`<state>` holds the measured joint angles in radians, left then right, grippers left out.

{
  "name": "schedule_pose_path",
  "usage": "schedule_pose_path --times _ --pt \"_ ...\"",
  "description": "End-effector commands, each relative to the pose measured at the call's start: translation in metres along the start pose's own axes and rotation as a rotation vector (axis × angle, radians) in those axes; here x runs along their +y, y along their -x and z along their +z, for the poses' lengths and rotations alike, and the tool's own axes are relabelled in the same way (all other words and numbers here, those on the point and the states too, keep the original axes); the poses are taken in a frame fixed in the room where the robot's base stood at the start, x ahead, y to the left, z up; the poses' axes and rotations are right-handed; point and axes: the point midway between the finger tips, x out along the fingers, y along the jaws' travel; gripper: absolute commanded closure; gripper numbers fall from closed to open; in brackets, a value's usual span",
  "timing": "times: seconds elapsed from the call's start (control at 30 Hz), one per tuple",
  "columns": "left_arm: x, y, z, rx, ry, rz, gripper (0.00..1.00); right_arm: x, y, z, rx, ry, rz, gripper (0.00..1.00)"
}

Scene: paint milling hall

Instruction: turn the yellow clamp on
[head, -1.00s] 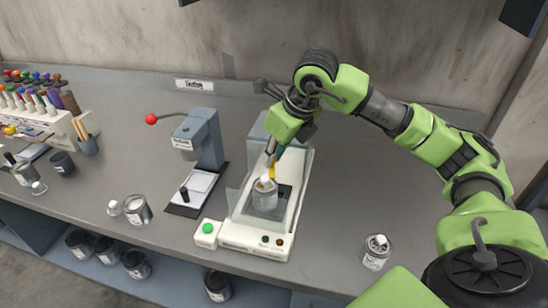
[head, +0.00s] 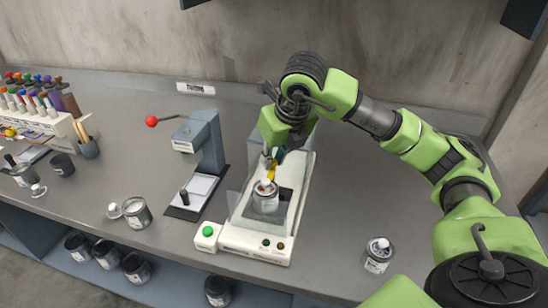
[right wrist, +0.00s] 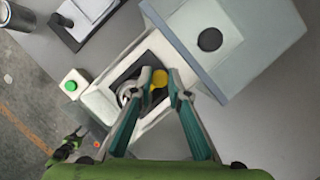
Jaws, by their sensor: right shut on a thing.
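The yellow clamp (head: 271,172) stands just behind a paint can (head: 265,196) in the white milling machine (head: 232,240). My right gripper (head: 277,157) reaches down from above and is shut on the clamp. In the right wrist view its two fingers (right wrist: 168,92) close around the yellow clamp (right wrist: 158,79), beside the can (right wrist: 130,93), which is partly hidden.
A green button (head: 208,231) sits at the machine's front left. A press with a red ball lever (head: 151,121) stands to the left. Single cans stand left (head: 137,213) and right (head: 378,255). The bench right of the machine is mostly clear.

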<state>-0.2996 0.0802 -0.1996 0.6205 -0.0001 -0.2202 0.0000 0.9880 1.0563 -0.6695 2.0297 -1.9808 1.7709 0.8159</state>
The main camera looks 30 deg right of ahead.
Motion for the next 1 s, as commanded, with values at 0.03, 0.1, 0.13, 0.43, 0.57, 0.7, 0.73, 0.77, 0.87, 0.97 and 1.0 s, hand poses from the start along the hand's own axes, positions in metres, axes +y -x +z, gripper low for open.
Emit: schedule_pose_path --times 0.03,0.1,0.13,0.43,0.57,0.7,0.73,0.77,0.87,0.97,1.0 --pt "0.000 0.000 0.000 0.000 0.000 0.000 0.60 -0.001 0.001 0.001 -0.004 -0.002 -0.001 1.00" --pt "0.000 0.000 0.000 0.000 0.000 0.000 0.60 -0.001 0.001 0.001 -0.004 -0.002 -0.001 0.79" --pt "0.000 0.000 0.000 0.000 0.000 0.000 0.60 -0.001 0.001 0.001 -0.003 -0.002 -0.001 0.77" --pt "-0.001 0.000 0.002 -0.002 0.000 -0.001 0.60 0.000 0.001 0.001 -0.001 0.000 0.000 0.77" --pt "-0.001 0.000 0.001 -0.002 0.000 -0.001 0.60 0.000 0.009 0.001 -0.004 0.000 0.002 0.77" --pt "0.000 0.000 0.001 -0.001 0.000 0.000 0.60 0.000 0.033 0.002 -0.007 0.000 0.001 0.77" --pt "0.000 0.000 0.001 -0.001 0.000 0.000 0.60 0.000 0.040 0.002 -0.008 0.000 0.002 0.77" --pt "0.000 0.000 0.001 -0.001 0.000 0.000 0.60 0.000 0.048 0.002 -0.008 0.001 0.001 0.77" --pt "0.000 0.000 0.001 -0.001 0.000 0.000 0.60 0.000 0.072 0.002 -0.008 0.000 0.001 0.77" --pt "0.000 0.000 0.001 -0.001 0.000 0.000 0.60 0.000 0.095 0.002 -0.009 0.000 0.002 0.77" --pt "0.000 0.000 0.001 -0.001 0.000 0.000 0.60 0.000 0.102 0.002 -0.009 0.000 0.001 0.77"
